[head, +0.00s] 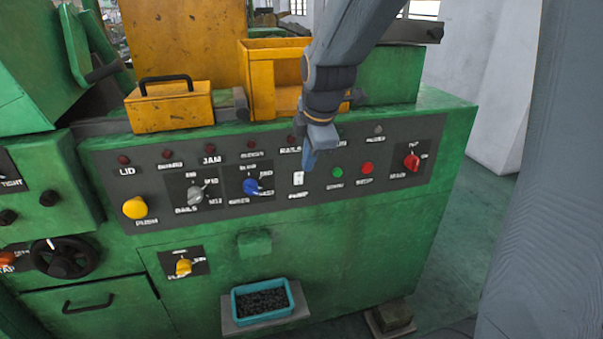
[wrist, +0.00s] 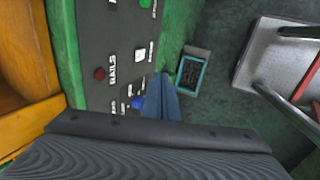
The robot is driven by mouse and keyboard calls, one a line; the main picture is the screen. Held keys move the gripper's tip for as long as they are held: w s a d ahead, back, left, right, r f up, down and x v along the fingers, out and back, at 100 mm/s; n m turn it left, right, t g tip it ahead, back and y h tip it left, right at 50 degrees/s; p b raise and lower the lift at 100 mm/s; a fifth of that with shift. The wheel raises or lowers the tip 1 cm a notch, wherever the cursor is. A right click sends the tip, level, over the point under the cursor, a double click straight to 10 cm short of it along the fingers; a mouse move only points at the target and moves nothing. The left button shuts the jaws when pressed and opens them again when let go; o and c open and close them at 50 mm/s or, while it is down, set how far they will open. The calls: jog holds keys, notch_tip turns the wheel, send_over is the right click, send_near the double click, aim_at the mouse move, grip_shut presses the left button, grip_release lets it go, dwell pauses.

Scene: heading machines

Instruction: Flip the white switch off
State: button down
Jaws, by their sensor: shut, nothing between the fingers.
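The white switch (head: 298,178) is a small white rocker on the dark panel, above the label "PUMP", between the blue knob and the green button. It also shows in the wrist view (wrist: 140,55) near the top centre. Whether it is on or off is too small to tell. My gripper (head: 308,164) is shut and empty, in front of the panel just above and slightly right of the switch. In the wrist view its blue-grey fingers (wrist: 162,98) show together below the switch, apart from it.
The blue knob (head: 251,187) is left of the switch; the green button (head: 337,172) and red button (head: 367,168) are right of it. A red knob (head: 411,162) sits further right. A yellow open box (head: 262,90) stands above the panel. A teal bin (head: 262,301) sits below.

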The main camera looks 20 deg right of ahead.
aim_at(300, 173)
jog(key=p+x, duration=0.1)
jog(key=x, duration=0.2)
jog(key=w+p+x, duration=0.1)
jog(key=x, duration=0.3)
jog(key=w+r+p+x, duration=0.1)
jog(key=x, duration=0.2)
jog(key=shift+w+f, duration=0.15)
jog(key=shift+f, duration=0.15)
jog(key=shift+w+p, duration=0.45)
jog(key=shift+w, duration=0.35)
jog(key=shift+w+r, duration=0.1)
jog(key=shift+w, duration=0.2)
jog(key=shift+r+p, duration=0.55)
jog(key=shift+r, duration=0.3)
